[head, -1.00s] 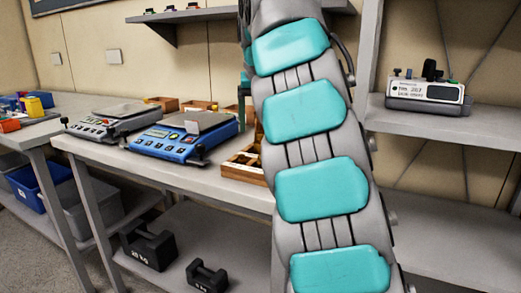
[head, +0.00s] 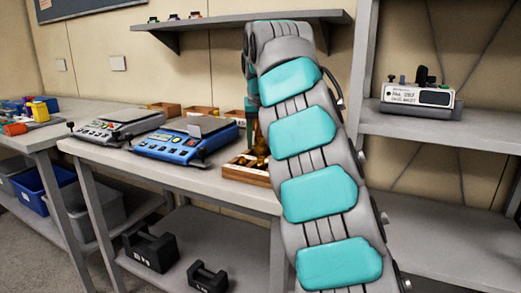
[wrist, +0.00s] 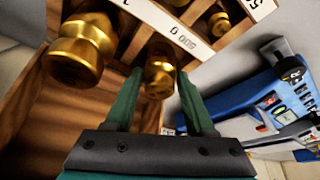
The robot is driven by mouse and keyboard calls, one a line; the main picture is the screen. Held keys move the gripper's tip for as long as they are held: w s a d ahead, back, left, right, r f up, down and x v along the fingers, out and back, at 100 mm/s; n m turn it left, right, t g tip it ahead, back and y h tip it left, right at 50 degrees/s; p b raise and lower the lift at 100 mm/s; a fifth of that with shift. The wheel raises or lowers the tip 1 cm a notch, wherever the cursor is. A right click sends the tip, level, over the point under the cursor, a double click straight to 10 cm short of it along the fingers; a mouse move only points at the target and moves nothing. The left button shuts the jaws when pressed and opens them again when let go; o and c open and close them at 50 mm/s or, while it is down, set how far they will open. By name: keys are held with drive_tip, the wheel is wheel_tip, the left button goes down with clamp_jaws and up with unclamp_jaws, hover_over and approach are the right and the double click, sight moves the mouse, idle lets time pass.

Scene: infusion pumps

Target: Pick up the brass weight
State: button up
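In the wrist view, a brass weight (wrist: 160,72) with a round knob stands in a wooden box (wrist: 75,110), beside a white label that appears to read 500 g upside down. My gripper (wrist: 159,82) has two green fingers, spread apart, one on each side of this weight. Whether they touch it I cannot tell. A larger brass weight (wrist: 82,50) stands to the left, and a smaller one (wrist: 219,22) at the upper right. In the head view, the wooden box (head: 243,175) sits on the bench, and my arm hides most of the gripper.
A blue scale (head: 178,145) and a grey scale (head: 115,130) stand left of the box. The blue scale is also at right in the wrist view (wrist: 262,110). Small wooden boxes (head: 200,112) lie behind. A pump (head: 420,98) is on the right shelf. Black weights (head: 150,248) lie below.

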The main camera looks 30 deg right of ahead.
clamp_jaws()
idle(0.3)
drive_tip(key=shift+s+a+r, duration=0.1)
drive_tip(key=shift+r, duration=0.1)
idle(0.5)
